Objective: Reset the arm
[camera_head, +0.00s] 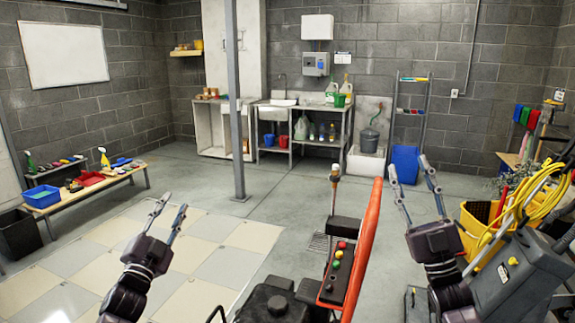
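My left gripper (168,220) is raised at the lower left, over the pale tiled floor patch. Its two fingers point up and away, spread apart with nothing between them. My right gripper (410,177) is raised right of centre, its two fingers spread wide and empty. Behind its fingers a blue bin (405,164) shows in the distance. Both wrists are dark, and both arms come up from the bottom edge. Neither gripper appears to touch anything.
A machine with a red bar (364,245) and coloured buttons stands between my arms. A grey machine with yellow hose (514,275) is close to the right arm. A wooden bench (98,187) with a blue crate (41,196) is at left. A grey post (235,110) rises from open floor.

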